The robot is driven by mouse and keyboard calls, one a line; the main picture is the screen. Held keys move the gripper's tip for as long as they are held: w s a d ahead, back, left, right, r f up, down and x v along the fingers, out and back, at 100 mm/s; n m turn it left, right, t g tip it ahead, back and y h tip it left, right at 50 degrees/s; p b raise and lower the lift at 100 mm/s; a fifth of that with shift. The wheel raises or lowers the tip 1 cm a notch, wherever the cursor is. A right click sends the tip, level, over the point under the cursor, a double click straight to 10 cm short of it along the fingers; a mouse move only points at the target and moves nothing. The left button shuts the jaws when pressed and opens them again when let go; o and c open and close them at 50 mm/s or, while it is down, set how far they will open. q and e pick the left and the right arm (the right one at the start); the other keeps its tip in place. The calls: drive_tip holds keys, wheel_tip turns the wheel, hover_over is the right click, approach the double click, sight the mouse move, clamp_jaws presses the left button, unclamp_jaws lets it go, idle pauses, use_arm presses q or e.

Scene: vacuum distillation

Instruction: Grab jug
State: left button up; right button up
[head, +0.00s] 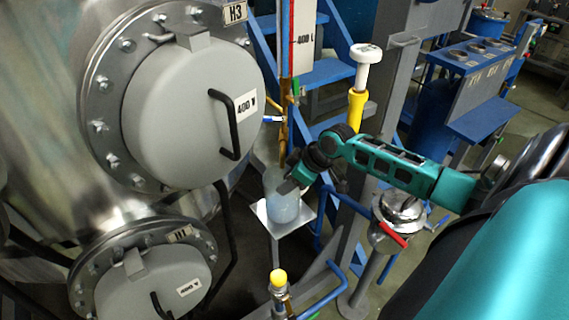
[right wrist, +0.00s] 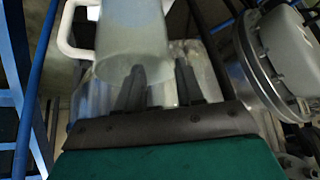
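The jug (head: 283,205) is translucent and pale blue-grey. It stands upright on a small light plate (head: 258,213) in the head view. In the right wrist view the jug (right wrist: 132,40) is at the top, with its white handle on its left side. My right gripper (head: 287,187) is at the jug's upper part in the head view and hides some of it. In the right wrist view the right gripper (right wrist: 160,75) is open. One finger overlaps the jug and the other is to its right; I cannot tell whether they touch it. My left gripper is not in view.
A large steel vessel with round grey hatches (head: 180,115) stands left of the jug. A yellow-capped valve (head: 278,278) is below the plate. A red-handled valve (head: 393,235) and blue frame tubes stand to the right. Vertical pipes rise behind the jug.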

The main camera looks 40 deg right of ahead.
drive_tip(key=x, duration=0.4)
drive_tip(key=shift+s+a+f+b, duration=0.1)
drive_tip(key=shift+a+f+b, duration=0.1)
drive_tip(key=shift+b, duration=0.1)
drive_tip(key=shift+c, duration=0.3)
clamp_jaws()
idle(0.8)
